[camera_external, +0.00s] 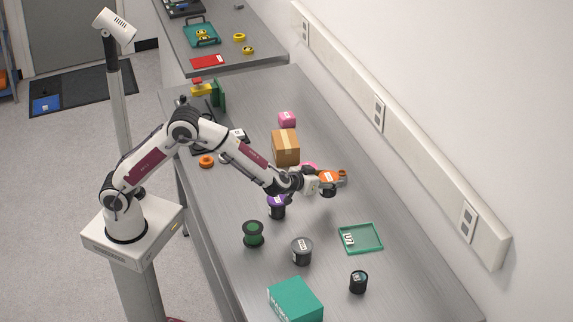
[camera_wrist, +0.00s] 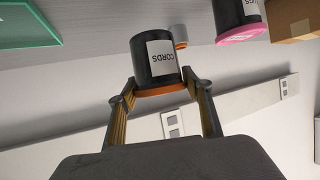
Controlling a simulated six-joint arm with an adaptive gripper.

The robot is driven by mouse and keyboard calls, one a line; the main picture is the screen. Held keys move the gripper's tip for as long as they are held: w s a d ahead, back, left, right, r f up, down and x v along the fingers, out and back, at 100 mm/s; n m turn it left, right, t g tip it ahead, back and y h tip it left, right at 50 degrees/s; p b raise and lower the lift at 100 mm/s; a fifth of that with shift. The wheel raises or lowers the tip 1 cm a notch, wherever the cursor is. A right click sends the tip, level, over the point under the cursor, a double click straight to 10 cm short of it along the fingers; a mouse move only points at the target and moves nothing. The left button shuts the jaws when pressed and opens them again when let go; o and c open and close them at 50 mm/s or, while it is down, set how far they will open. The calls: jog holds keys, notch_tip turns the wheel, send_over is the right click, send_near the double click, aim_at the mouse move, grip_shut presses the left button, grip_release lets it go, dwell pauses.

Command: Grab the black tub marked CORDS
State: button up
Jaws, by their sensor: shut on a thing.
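The black tub marked CORDS (camera_wrist: 152,60) has an orange lid and a white label, and appears upside down in the wrist view. In the external view the tub (camera_external: 328,191) is at the end of my arm, right of the cardboard box, with its orange lid on top. My gripper (camera_wrist: 160,88) is shut on the tub near its lid, one finger on each side. In the external view my gripper (camera_external: 317,181) reaches the tub from the left. The tub looks upright and seems to be held above the bench; its exact height is hard to tell.
A cardboard box (camera_external: 285,148) and a pink-lidded tub (camera_wrist: 238,20) are close by. A purple-lidded tub (camera_external: 277,207), green-topped tub (camera_external: 253,234), grey-lidded tub (camera_external: 301,252) and green tray (camera_external: 376,248) stand nearer the front. A teal box (camera_external: 295,300) is at the bottom.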

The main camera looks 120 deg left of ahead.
aim_at(329, 176)
jog(key=shift+r, duration=2.05)
